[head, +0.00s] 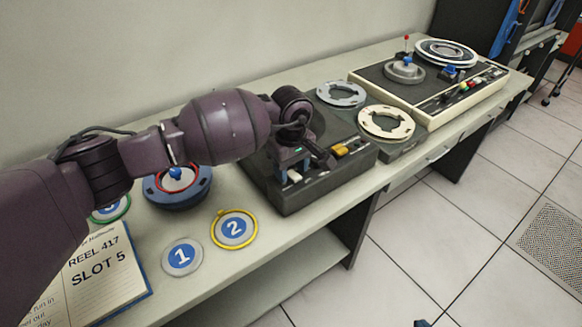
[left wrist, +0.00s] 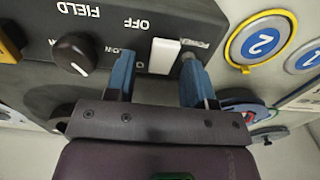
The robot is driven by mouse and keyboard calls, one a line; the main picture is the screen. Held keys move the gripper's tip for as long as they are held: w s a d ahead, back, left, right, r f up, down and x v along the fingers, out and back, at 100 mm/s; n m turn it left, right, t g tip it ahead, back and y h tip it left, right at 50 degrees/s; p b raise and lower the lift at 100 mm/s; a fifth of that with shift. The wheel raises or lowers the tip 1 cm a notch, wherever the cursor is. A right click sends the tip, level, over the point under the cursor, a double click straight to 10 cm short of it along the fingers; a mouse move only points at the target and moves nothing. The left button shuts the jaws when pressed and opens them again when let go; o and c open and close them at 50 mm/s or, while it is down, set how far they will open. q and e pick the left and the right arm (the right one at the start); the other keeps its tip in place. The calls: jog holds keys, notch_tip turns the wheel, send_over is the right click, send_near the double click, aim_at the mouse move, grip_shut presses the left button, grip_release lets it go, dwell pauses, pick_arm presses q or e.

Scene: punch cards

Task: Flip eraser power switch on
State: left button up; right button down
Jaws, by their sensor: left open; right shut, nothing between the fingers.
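The eraser is a dark box (head: 305,195) on the bench, with a white power switch (head: 294,175) on its front panel. In the left wrist view, the white switch (left wrist: 164,55) sits beside the upside-down word OFF, with partly covered lettering around it. My left gripper (head: 306,158) is open over the panel. Its two blue fingers (left wrist: 158,62) stand on either side of the switch in the wrist view, with a gap to each side; I cannot tell whether they touch the panel. Only a dark blue tip of my right gripper (head: 421,323) shows at the bottom edge.
A black knob (left wrist: 73,53) and the FIELD label are on the panel. A yellow part (head: 341,151) sits on the eraser's right. Discs 1 (head: 182,257) and 2 (head: 234,229) and a notebook (head: 101,270) lie in front. Reels (head: 385,122) and a tape deck (head: 430,90) stand at the right.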

pick_arm(q)
grip_shut()
jog(key=shift+s+r+t+y, duration=0.1)
jog(key=shift+r+t+y, duration=0.05)
jog(key=shift+t+y, duration=0.3)
jog(key=shift+s+d+r+t+y+p, duration=0.1)
jog(key=shift+s+d+t+y+p, duration=0.1)
jog(key=shift+t+y+p, duration=0.55)
jog(key=shift+d+t, duration=0.1)
jog(key=shift+t, duration=0.5)
jog(key=shift+s+y, duration=0.1)
jog(key=shift+y, duration=0.2)
grip_release()
